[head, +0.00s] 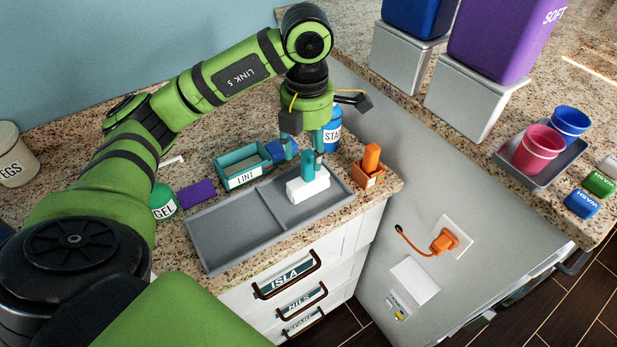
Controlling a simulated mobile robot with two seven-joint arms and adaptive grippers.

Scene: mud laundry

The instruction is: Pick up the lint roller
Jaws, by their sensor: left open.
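The item that looks like the lint roller (308,167) has an upright teal handle above a white block-like part (308,187). It sits in the right compartment of a grey two-part tray (228,226) on the speckled counter. My left gripper (304,154) points down just over it, with its two teal-tipped fingers apart around the top of the handle. I cannot tell whether either finger touches it. The gripper is open. A teal bin labelled LINT (243,178) stands behind the tray. My right gripper is not in view.
An orange item in an orange holder (366,179) stands right of the tray, near the counter's edge. A blue STA-labelled container (333,135) is close behind the gripper. A GEL jar (162,203) and purple block (197,194) are left. The tray's left compartment is empty.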

